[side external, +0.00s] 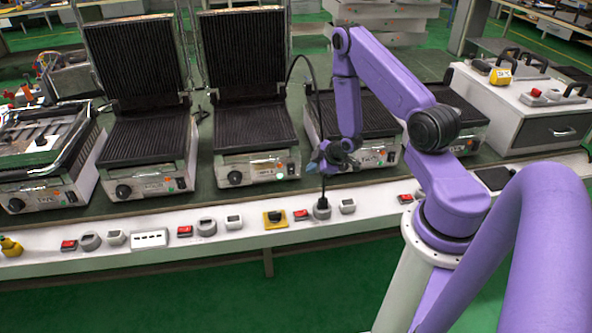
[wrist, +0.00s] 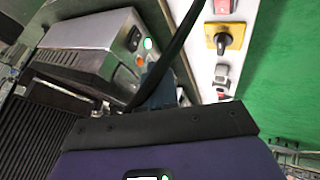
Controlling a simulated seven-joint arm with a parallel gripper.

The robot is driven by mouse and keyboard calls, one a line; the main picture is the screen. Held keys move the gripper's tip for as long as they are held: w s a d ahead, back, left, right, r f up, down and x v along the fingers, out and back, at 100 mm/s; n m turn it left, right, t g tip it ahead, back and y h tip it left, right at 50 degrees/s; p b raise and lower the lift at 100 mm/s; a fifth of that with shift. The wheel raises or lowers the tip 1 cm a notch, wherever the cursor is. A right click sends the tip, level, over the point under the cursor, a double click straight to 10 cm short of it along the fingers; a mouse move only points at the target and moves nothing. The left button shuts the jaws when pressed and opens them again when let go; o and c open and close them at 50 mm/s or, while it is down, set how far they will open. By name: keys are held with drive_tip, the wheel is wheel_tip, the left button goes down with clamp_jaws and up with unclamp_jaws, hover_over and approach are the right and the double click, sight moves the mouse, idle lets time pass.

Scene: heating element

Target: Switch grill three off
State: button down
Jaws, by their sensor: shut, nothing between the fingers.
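Several contact grills stand in a row. The third from the left (side external: 252,125) has its ribbed lid raised; its front carries a black knob (side external: 235,177) and a small black switch (side external: 291,168). The labels are too small to read. My gripper (side external: 325,168) is shut and empty, in front of the gap right of this grill and above the white front rail. The wrist view shows a grill front (wrist: 90,48) with a black switch (wrist: 134,39), a green lamp (wrist: 147,43) and an orange lamp (wrist: 139,60). The fingertips are mostly hidden there.
The white rail (side external: 235,240) carries red switches, grey sockets and a yellow-based black rotary switch (side external: 275,217), also in the wrist view (wrist: 222,40). A black cable (side external: 312,75) arches down past my gripper to a plug (side external: 322,208). A fryer-like unit (side external: 520,105) stands at right.

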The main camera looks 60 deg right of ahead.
sight(290, 168)
drive_tip(key=w+d+f, duration=0.3)
drive_tip(key=w+f, duration=0.4)
drive_tip(key=w, duration=0.2)
drive_tip(key=shift+d, duration=0.2)
idle(0.5)
drive_tip(key=shift+w, duration=0.1)
drive_tip(key=shift+w+d, duration=0.2)
drive_tip(key=shift+d, duration=0.05)
drive_tip(key=shift+r, duration=0.2)
drive_tip(key=shift+r, duration=0.65)
